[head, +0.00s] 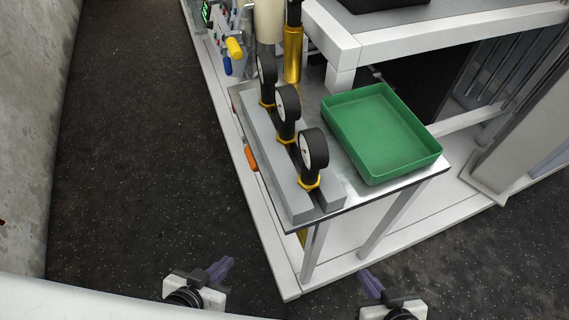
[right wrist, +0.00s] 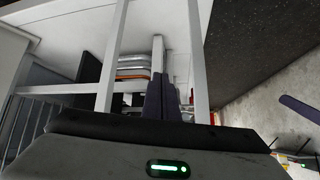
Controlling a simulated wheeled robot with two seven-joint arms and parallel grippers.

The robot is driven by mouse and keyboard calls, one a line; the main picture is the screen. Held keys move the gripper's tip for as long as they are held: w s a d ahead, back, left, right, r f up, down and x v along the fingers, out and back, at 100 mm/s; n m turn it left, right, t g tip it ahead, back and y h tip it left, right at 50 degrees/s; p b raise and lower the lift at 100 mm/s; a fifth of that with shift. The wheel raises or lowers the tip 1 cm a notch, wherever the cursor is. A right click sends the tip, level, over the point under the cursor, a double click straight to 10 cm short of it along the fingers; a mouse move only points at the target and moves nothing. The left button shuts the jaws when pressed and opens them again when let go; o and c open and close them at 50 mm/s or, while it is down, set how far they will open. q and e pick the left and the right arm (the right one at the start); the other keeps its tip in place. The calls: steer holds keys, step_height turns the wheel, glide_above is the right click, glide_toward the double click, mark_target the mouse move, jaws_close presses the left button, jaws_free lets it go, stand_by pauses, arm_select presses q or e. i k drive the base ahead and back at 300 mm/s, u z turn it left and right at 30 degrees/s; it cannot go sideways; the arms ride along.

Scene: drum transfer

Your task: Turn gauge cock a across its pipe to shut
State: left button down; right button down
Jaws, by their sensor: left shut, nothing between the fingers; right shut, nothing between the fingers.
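Three black round gauges stand in a row on grey blocks on a metal-topped table: a near one (head: 313,150), a middle one (head: 288,104) and a far one (head: 266,70). Each has a yellow fitting at its foot, such as the near yellow fitting (head: 309,184). I cannot tell which belongs to gauge cock a or how its handle lies against its pipe. My left gripper (head: 224,268) is shut and empty, below and left of the table. My right gripper (head: 369,280) is shut and empty, in front of the table's near corner; its fingers show in the right wrist view (right wrist: 160,96).
A green tray (head: 385,135) sits on the table right of the gauges. An orange part (head: 250,158) is at the table's left edge. Yellow (head: 234,49) and blue (head: 228,66) handles are farther back. A white frame (head: 430,38) overhangs the back. Dark floor (head: 130,150) is clear at left.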

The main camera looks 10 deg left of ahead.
mark_target(250, 158)
steer(key=z, duration=1)
steer(key=k, duration=1.7)
steer(key=u, duration=0.8)
steer(key=i, duration=1.65)
